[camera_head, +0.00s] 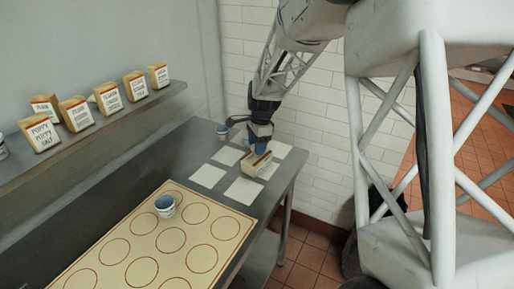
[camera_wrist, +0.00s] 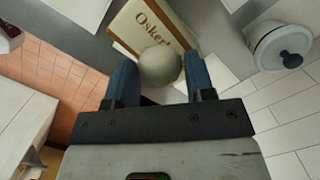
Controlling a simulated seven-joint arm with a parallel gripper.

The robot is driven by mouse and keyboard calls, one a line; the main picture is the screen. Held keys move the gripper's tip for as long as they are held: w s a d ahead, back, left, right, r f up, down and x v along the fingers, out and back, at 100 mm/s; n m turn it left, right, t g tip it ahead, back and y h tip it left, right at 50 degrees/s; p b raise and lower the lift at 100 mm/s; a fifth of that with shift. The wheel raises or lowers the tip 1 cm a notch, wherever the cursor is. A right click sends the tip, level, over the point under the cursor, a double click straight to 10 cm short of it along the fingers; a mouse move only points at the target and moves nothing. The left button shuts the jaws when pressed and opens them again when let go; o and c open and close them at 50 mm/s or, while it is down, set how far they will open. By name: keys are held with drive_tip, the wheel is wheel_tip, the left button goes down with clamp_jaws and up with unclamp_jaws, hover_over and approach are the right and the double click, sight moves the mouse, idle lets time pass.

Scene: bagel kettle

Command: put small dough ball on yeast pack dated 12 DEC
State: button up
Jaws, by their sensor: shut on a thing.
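My gripper (camera_wrist: 160,85) has its blue fingers shut on a pale grey, round dough ball (camera_wrist: 160,66) in the wrist view. In the head view my gripper (camera_head: 261,143) is low over the far end of the counter, and the ball cannot be made out. In the wrist view the pack (camera_wrist: 128,28) shows lettering like "Osker", partly covered by the ball. No date is readable on it. I cannot tell whether the ball touches the pack.
Several white square cards (camera_head: 243,190) lie on the grey counter around the pack. A blue and white cup (camera_head: 165,206) stands on the mat with circles (camera_head: 120,222). Labelled bags (camera_head: 107,98) line the shelf at left.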

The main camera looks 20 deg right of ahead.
drive_tip(key=shift+f, duration=0.75)
drive_tip(key=shift+f, duration=0.1)
drive_tip(key=o, duration=0.9)
drive_tip(key=r, duration=0.4)
drive_tip(key=d+r, duration=0.1)
drive_tip(key=r, duration=0.7)
drive_tip(key=shift+w+d+r, duration=0.1)
drive_tip(key=shift+d, duration=0.1)
